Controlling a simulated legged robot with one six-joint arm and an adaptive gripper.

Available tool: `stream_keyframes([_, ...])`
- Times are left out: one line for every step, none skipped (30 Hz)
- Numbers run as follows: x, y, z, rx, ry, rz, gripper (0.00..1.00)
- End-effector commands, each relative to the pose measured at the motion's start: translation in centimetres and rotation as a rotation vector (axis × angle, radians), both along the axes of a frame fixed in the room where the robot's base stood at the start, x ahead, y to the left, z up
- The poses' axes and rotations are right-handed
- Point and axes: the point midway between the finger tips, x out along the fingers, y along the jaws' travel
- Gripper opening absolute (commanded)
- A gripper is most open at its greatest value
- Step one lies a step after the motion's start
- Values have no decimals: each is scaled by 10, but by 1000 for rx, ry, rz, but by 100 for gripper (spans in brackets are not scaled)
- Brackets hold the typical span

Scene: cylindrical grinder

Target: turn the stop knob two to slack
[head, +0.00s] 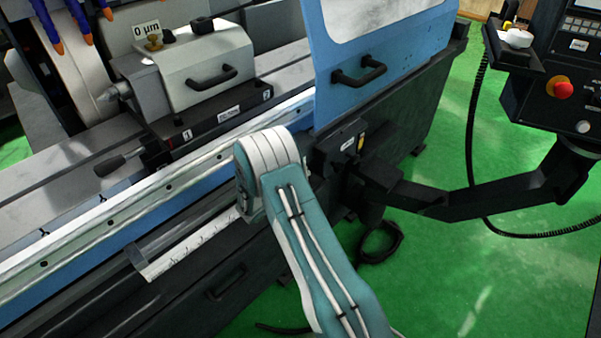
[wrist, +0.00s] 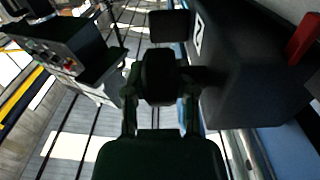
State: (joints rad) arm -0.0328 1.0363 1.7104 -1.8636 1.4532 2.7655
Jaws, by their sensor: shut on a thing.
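In the wrist view a dark knob (wrist: 160,72) sits between the two fingers of my gripper (wrist: 160,88), which is shut on it. A dark block (wrist: 245,85) beside it carries a white label with a 2 (wrist: 199,34), so I take this as stop knob two. The knob is dark, and its angle cannot be read. In the head view my teal and white arm covers the gripper and the knob. A small 2 label (head: 267,94) shows there on the black base of the tailstock, with a 1 label (head: 187,134) to its left.
The white tailstock housing (head: 205,70) has a black handle. A blue door (head: 375,45) stands right of it. A control panel (head: 565,85) with a red button hangs at the right on a black arm (head: 470,195). Green floor (head: 500,270) is open at the lower right.

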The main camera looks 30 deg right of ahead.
Motion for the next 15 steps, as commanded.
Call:
stream_keyframes([1, 3, -3, 6, 5, 9, 44])
stream_keyframes([1, 3, -3, 6, 5, 9, 50])
stream_keyframes([1, 2, -3, 6, 5, 9, 50])
stream_keyframes([1, 2, -2, 5, 5, 8, 50])
stream_keyframes([1, 2, -2, 5, 4, 7, 50])
stream_keyframes([1, 2, -2, 4, 4, 6, 50])
stream_keyframes([1, 2, -2, 4, 4, 6, 50])
stream_keyframes([0, 1, -1, 3, 3, 5, 50])
stream_keyframes([0, 1, -1, 3, 2, 4, 50])
stream_keyframes([0, 1, -1, 3, 2, 4, 50])
stream_keyframes([0, 1, -1, 2, 2, 4, 50])
stream_keyframes([-1, 2, -1, 2, 2, 4, 50])
stream_keyframes([-1, 4, -1, 2, 2, 4, 50])
stream_keyframes([-1, 6, -1, 2, 2, 5, 50])
stream_keyframes([-3, 10, -1, 2, 2, 6, 50])
